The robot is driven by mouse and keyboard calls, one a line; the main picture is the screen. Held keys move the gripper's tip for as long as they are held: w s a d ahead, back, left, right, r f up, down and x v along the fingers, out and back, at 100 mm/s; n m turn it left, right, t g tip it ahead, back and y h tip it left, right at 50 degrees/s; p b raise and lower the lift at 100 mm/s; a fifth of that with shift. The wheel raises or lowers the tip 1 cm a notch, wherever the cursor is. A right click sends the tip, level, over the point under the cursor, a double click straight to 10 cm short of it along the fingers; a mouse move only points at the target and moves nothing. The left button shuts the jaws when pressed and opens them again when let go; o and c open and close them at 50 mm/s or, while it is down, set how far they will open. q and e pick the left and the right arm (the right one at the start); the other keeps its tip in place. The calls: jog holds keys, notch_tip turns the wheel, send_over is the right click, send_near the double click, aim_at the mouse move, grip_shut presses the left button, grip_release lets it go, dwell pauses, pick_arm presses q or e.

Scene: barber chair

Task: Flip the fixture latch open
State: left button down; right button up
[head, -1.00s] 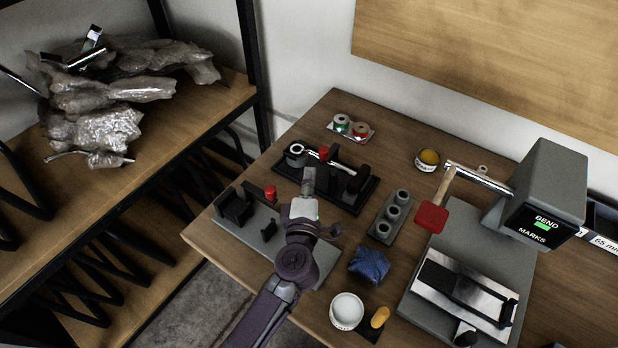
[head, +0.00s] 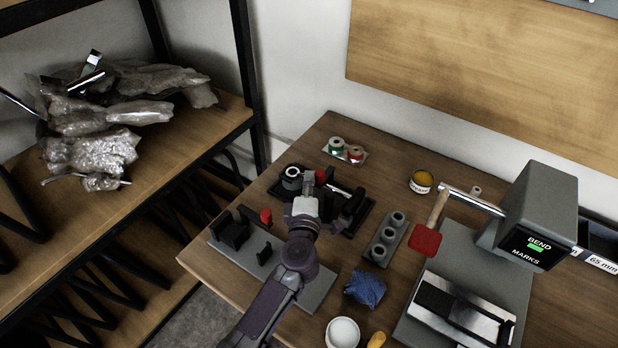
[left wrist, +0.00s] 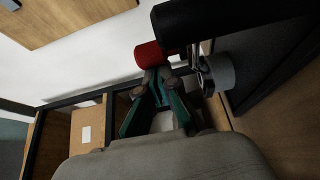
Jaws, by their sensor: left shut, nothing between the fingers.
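A black fixture (head: 367,206) stands near the back left of the bench. It carries a silver bar (head: 339,187), a grey ring (head: 291,178) and a red knob (head: 321,176). My left gripper (head: 308,177) is over this fixture, just left of the red knob, and hides part of the bar. In the left wrist view, its fingers (left wrist: 160,82) are shut and empty, close to the red knob (left wrist: 149,55). I cannot tell whether they touch it. A grey round part (left wrist: 218,72) lies to their right. My right gripper is not in view.
A grey plate fixture (head: 313,292) with black blocks and another red knob (head: 266,216) stands in front. A shelf (head: 200,135) is at left.

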pick_arm(q)
jog(key=shift+s+d+r, duration=0.25)
jog(key=shift+s+d, duration=0.4)
jog(key=shift+d, duration=0.25)
jog(key=shift+w+a+f, duration=0.2)
jog(key=shift+w+a, duration=0.05)
jog(key=shift+a, duration=0.05)
jog(key=s+a, duration=0.1)
jog(key=s, duration=1.1)
